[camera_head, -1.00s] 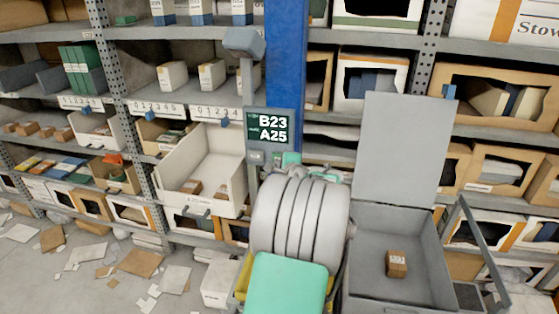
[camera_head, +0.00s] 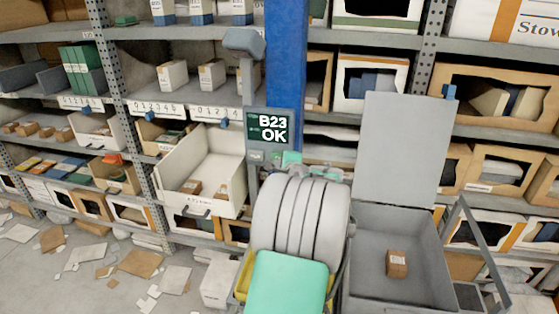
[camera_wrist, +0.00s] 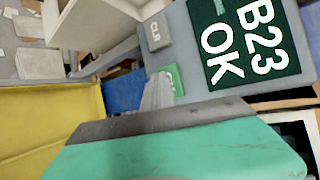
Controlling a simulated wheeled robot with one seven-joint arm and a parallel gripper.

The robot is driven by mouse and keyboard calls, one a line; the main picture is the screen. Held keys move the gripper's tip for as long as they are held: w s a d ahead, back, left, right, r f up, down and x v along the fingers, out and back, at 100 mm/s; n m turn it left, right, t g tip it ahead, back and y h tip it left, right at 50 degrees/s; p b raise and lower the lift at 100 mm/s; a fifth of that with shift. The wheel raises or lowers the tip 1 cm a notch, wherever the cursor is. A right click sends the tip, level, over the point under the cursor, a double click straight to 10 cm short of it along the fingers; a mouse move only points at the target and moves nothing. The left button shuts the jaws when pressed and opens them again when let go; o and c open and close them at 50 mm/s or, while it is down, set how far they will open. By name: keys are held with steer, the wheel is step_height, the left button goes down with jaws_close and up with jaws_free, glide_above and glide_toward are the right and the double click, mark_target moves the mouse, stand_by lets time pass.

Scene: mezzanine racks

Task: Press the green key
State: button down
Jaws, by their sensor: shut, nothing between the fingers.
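The green key (camera_wrist: 174,80) sits on the grey face of a panel, below its dark display (camera_wrist: 247,42). The display reads B23 and OK and also shows in the head view (camera_head: 269,128). A grey CLR key (camera_wrist: 156,32) is beside the green key. My gripper (camera_wrist: 159,92) is shut and empty, its tip at the green key's edge and covering part of it in the wrist view. I cannot tell whether it touches the key. In the head view my own arm hides most of the gripper.
The panel stands before a blue post (camera_head: 286,70). A white bin (camera_head: 210,165) with small boxes is to its left. A grey lidded crate (camera_head: 370,270) holding a brown box (camera_head: 396,263) is to the right. Racks fill the back; papers litter the floor at left.

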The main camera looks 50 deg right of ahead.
steer(key=shift+s+a, duration=0.35)
steer(key=shift+a, duration=0.4)
steer(key=shift+s+a, duration=0.35)
steer(key=shift+a, duration=0.4)
steer(key=shift+s+a, duration=0.3)
steer(key=shift+a, duration=0.45)
steer(key=shift+s+a, duration=0.35)
steer(key=shift+a, duration=0.4)
